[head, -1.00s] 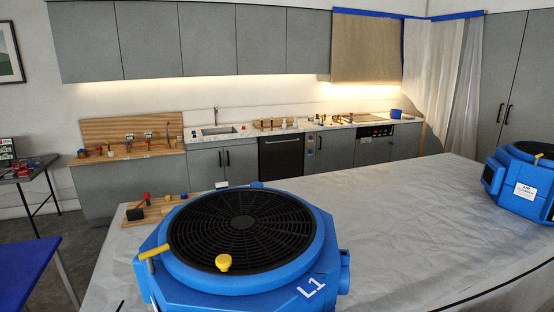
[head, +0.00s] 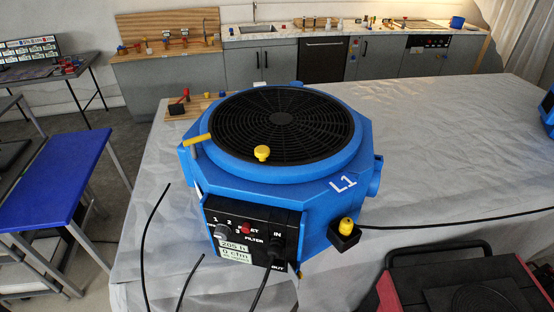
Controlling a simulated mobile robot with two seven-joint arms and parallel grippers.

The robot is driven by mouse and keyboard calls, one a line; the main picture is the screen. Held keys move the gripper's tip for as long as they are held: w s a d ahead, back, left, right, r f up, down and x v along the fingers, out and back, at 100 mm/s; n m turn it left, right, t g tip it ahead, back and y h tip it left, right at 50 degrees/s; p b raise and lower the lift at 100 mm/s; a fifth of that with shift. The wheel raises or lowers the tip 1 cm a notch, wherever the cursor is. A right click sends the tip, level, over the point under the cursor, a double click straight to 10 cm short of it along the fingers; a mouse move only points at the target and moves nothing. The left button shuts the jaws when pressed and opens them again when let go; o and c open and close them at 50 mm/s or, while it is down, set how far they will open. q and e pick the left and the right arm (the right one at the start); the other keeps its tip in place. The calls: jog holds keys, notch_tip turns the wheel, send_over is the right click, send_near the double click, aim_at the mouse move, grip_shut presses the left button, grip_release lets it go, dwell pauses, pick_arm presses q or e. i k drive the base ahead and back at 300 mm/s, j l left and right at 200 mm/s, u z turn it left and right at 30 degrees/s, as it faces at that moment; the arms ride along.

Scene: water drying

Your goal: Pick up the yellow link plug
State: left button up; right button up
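A blue air machine marked L1 (head: 225,172) stands on the covered table, with a round black grille (head: 290,118) on top. A small yellow knobbed piece (head: 262,153) rests at the near edge of the grille. Another yellow knob (head: 347,224) sits on a black block (head: 343,238) at the machine's right front side. A yellow bar (head: 197,139) sticks out at its left edge. I cannot tell for certain which yellow piece is the link plug. Neither of my grippers shows in the head view.
The front panel (head: 250,222) has a red button, labels and a black cable plugged in. Black cables run across the white-covered table (head: 440,140). A red and black case (head: 460,280) stands at lower right. A blue-topped table (head: 62,175) is at left. The table right of the machine is mostly clear.

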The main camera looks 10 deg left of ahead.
aim_at(345, 227)
jog(key=l+u, duration=0.65)
jog(key=l, duration=0.3)
jog(key=k+l+u, duration=0.1)
jog(key=l+u, duration=0.25)
jog(key=k+l+u, duration=0.15)
jog(key=l+u, duration=0.2)
jog(key=l, duration=0.2)
jog(key=k+l+u, duration=0.3)
jog(key=i+l, duration=0.1)
